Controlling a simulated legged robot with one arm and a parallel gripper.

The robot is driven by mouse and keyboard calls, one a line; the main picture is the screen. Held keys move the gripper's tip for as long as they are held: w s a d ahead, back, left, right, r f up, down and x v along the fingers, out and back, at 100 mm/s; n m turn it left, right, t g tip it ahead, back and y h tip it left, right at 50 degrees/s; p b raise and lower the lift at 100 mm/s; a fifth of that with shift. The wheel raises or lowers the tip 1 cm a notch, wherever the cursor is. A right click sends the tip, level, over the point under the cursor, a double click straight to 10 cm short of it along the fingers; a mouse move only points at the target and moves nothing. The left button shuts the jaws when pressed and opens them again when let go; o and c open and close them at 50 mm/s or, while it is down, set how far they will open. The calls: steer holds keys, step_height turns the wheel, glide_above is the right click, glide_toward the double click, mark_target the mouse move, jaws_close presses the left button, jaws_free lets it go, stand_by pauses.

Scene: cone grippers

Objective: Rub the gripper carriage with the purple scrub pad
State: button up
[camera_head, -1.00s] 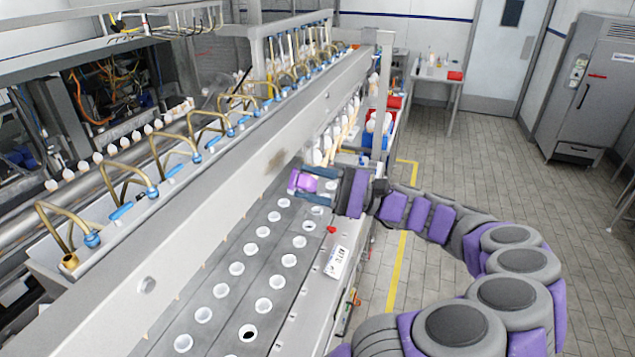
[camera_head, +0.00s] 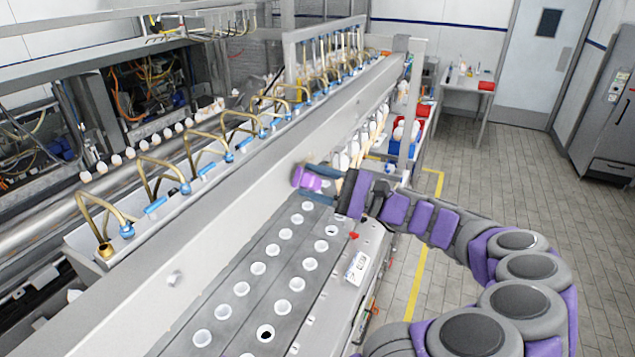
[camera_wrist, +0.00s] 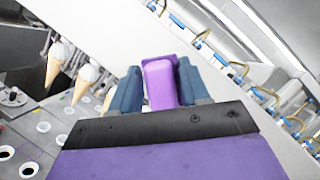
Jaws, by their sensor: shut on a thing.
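The purple scrub pad (camera_head: 307,179) is between the blue-grey fingers of my gripper (camera_head: 322,186), which is shut on it. In the wrist view the pad (camera_wrist: 160,82) stands out between both fingers of my gripper (camera_wrist: 159,88). The gripper carriage is the long pale metal beam (camera_head: 235,215) running diagonally through the head view. The pad is up against or very near its side face; I cannot tell whether it touches. A faint smudge shows on the beam just above the pad, and the pad may hide part of it.
A grey plate with rows of round holes (camera_head: 262,290) lies below the gripper. White-topped cones (camera_wrist: 57,55) hang close by in the wrist view. Brass hooks with blue fittings (camera_head: 155,170) line the beam's far side. A tiled floor (camera_head: 480,170) is open at right.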

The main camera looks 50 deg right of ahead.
steer(key=shift+w+a, duration=0.3)
steer(key=shift+w, duration=0.6)
stand_by(0.4)
steer(key=shift+w+d+p, duration=0.2)
steer(key=shift+d+p, duration=0.25)
steer(key=shift+d, duration=0.45)
steer(key=shift+w+d+p, duration=0.2)
steer(key=shift+d+p, duration=0.2)
steer(key=shift+d, duration=0.45)
steer(key=shift+w+d+p, duration=0.3)
steer(key=shift+d+p, duration=0.15)
steer(key=shift+d, duration=0.35)
steer(key=shift+w+d+p, duration=0.25)
steer(key=shift+d+p, duration=0.25)
steer(key=shift+d, duration=0.25)
steer(key=shift+w+d+p, duration=0.3)
steer(key=shift+d+p, duration=0.15)
steer(key=shift+d, duration=0.35)
steer(key=shift+w+d+p, duration=0.25)
steer(key=shift+d+p, duration=0.15)
steer(key=shift+d, duration=0.4)
steer(key=shift+w+d+p, duration=0.2)
steer(key=shift+d+p, duration=0.15)
steer(key=shift+d, duration=0.5)
steer(key=shift+w+d+p, duration=0.25)
steer(key=shift+d+p, duration=0.15)
steer(key=shift+d, duration=0.4)
